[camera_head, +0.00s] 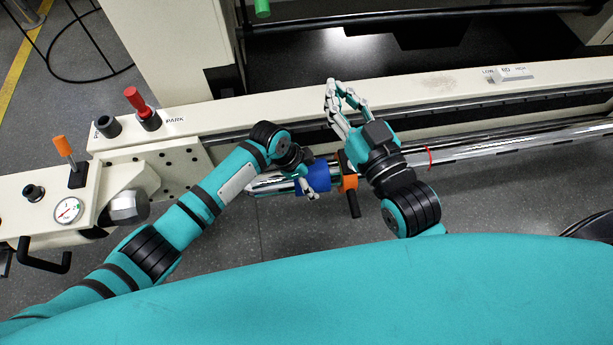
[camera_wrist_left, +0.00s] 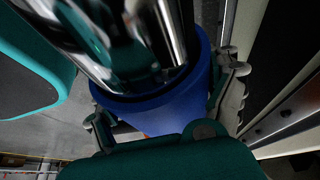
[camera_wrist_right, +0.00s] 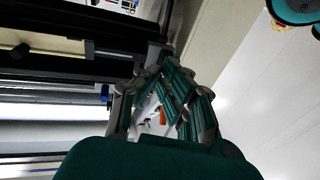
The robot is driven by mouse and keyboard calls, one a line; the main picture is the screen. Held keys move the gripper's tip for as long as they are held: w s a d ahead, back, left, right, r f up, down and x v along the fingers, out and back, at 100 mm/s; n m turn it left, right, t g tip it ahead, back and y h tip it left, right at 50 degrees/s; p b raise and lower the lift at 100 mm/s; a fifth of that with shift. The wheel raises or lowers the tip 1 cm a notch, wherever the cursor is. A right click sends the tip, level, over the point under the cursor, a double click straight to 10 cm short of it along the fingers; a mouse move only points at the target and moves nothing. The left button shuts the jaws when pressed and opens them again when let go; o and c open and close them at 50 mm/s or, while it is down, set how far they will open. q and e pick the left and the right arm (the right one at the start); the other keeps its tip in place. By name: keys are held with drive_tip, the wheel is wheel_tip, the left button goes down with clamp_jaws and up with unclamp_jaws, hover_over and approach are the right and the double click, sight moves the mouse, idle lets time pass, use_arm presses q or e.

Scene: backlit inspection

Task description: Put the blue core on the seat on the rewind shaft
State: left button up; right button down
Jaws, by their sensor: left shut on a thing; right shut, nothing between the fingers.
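The blue core (camera_head: 314,176) is around the chrome shaft (camera_head: 275,183) near its left end. It also shows in the left wrist view (camera_wrist_left: 180,110), with the shaft passing through its opening. My left gripper (camera_head: 306,178) is shut on the core, its fingers on either side of it. An orange collar (camera_head: 348,181) with a black handle is on the shaft just right of the core. A thin red ring (camera_head: 429,157) marks the shaft farther right. My right gripper (camera_head: 340,92) is shut and empty, above and beyond the shaft; its fingers show in the right wrist view (camera_wrist_right: 160,85).
A cream machine beam (camera_head: 450,90) runs behind the shaft. At left are a red-handled lever (camera_head: 137,101) beside a PARK label, an orange-handled lever (camera_head: 64,147) and a gauge (camera_head: 68,210). My right forearm crosses the shaft between collar and red ring.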

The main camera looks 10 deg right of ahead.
use_arm(q)
drive_tip(key=shift+d, duration=1)
drive_tip(key=shift+d+b, duration=0.3)
use_arm(e)
drive_tip(key=shift+s+a+r+t, duration=0.1)
drive_tip(key=shift+r+t, duration=0.45)
drive_tip(key=shift+r, duration=0.25)
drive_tip(key=shift+s+a+r+t, duration=0.1)
drive_tip(key=shift+r+t, duration=0.45)
drive_tip(key=shift+r, duration=0.25)
use_arm(q)
drive_tip(key=o, duration=1.1)
use_arm(e)
drive_tip(key=shift+f, duration=0.1)
use_arm(q)
drive_tip(key=shift+a+r, duration=0.1)
drive_tip(key=shift+r, duration=0.05)
drive_tip(key=v, duration=1.1)
drive_tip(key=shift+a+r, duration=0.1)
drive_tip(key=shift+r, duration=0.25)
